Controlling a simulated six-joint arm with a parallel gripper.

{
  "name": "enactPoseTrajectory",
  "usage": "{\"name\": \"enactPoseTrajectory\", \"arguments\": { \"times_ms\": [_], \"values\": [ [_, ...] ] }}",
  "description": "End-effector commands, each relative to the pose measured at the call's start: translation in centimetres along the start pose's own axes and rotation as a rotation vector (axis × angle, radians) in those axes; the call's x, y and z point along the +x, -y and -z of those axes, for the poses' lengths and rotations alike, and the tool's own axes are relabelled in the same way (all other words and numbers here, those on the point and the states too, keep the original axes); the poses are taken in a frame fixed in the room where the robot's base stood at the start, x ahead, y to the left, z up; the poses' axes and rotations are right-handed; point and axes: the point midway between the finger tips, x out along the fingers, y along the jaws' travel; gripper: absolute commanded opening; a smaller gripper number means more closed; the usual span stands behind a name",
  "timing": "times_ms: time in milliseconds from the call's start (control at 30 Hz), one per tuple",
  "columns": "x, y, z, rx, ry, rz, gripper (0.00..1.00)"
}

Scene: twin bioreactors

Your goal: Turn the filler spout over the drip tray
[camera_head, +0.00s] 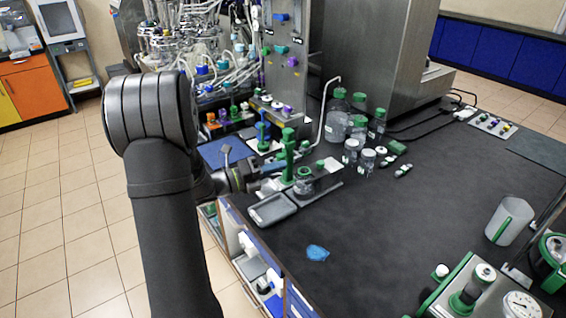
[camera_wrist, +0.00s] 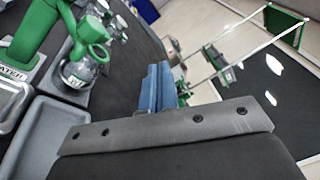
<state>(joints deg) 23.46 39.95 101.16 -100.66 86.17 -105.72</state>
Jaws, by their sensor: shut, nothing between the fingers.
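The filler is a green post (camera_head: 288,155) on a small grey base at the bench's left edge. It also shows in the wrist view (camera_wrist: 34,36) at the upper left. A green arm, apparently the spout (camera_wrist: 68,18), reaches from it toward a small clear bottle (camera_wrist: 82,72) with a green collar, also in the head view (camera_head: 304,186). The grey drip tray (camera_head: 272,209) lies beside the bottle and looks empty; the wrist view shows it too (camera_wrist: 50,125). My gripper (camera_head: 271,168) is shut and empty, close beside the post; its blue fingers (camera_wrist: 158,88) look apart from the spout.
A thin bent metal tube (camera_head: 328,112) rises behind the filler. Several green-capped bottles (camera_head: 357,125) stand to its right. A blue crumpled piece (camera_head: 317,253) lies in front. The middle of the dark bench (camera_head: 410,215) is mostly clear.

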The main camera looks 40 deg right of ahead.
Motion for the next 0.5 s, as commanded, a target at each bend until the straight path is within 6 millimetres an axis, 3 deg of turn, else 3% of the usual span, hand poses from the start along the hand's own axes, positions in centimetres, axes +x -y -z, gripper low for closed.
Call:
{"name": "enactPoseTrajectory", "arguments": {
  "times_ms": [100, 233, 367, 500],
  "values": [
    [-2.7, -1.5, 1.0, -0.229, 0.120, -0.070, 0.00],
    [-4.0, -2.3, 1.6, -0.359, 0.189, -0.101, 0.00],
    [-3.7, -2.6, 1.6, -0.389, 0.201, -0.106, 0.00],
    [-1.8, -2.8, 1.4, -0.387, 0.197, -0.105, 0.00]
  ]
}}
